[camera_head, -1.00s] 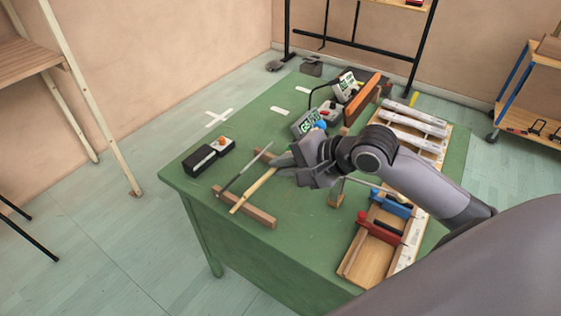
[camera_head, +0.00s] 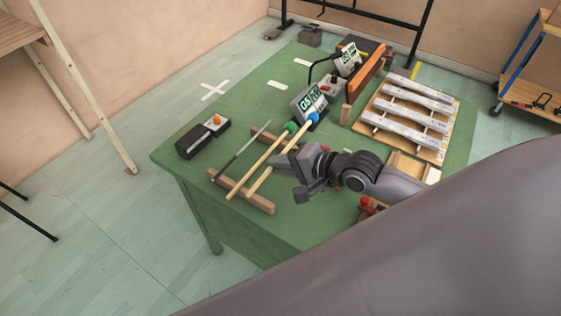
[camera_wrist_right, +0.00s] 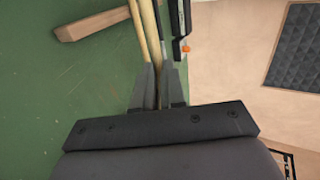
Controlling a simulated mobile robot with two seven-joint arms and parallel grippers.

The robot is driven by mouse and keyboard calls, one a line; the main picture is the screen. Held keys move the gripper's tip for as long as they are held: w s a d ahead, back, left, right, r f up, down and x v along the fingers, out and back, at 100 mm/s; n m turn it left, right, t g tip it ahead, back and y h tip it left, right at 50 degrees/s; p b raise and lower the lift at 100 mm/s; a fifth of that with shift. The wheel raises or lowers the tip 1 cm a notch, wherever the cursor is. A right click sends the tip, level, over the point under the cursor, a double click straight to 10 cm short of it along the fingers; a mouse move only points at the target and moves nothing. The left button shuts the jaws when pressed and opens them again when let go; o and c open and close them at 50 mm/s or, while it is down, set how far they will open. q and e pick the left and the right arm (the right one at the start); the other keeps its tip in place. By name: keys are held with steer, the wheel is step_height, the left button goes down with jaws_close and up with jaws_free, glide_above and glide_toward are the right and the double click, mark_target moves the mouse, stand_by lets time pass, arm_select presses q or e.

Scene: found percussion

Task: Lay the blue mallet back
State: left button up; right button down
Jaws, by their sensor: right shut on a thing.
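The blue mallet (camera_head: 298,133) has a blue head and a pale wooden handle, and it lies roughly parallel to the green mallet (camera_head: 260,163) on its left. My right gripper (camera_head: 281,162) is shut on the blue mallet's handle, partly hiding it. The handle's near end is over the wooden rest bar (camera_head: 264,206); I cannot tell if it touches. In the right wrist view, my fingers (camera_wrist_right: 157,88) have pale handles running up from and beside them, and the bar (camera_wrist_right: 92,24) shows at upper left. My left gripper is not in view.
A thin dark stick (camera_head: 244,149) lies left of the mallets, near a black box with an orange knob (camera_head: 203,138). A sign-faced box (camera_head: 311,101) stands just behind the mallet heads. A rack of pale metal bars (camera_head: 408,113) is at right on the green table (camera_head: 180,168).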

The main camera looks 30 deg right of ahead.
steer(key=shift+f+b, duration=1.35)
steer(key=shift+f, duration=1.7)
steer(key=shift+f, duration=0.3)
steer(key=c, duration=1.1)
jaws_free()
steer(key=shift+p+v, duration=0.45)
steer(key=shift+v, duration=3.1)
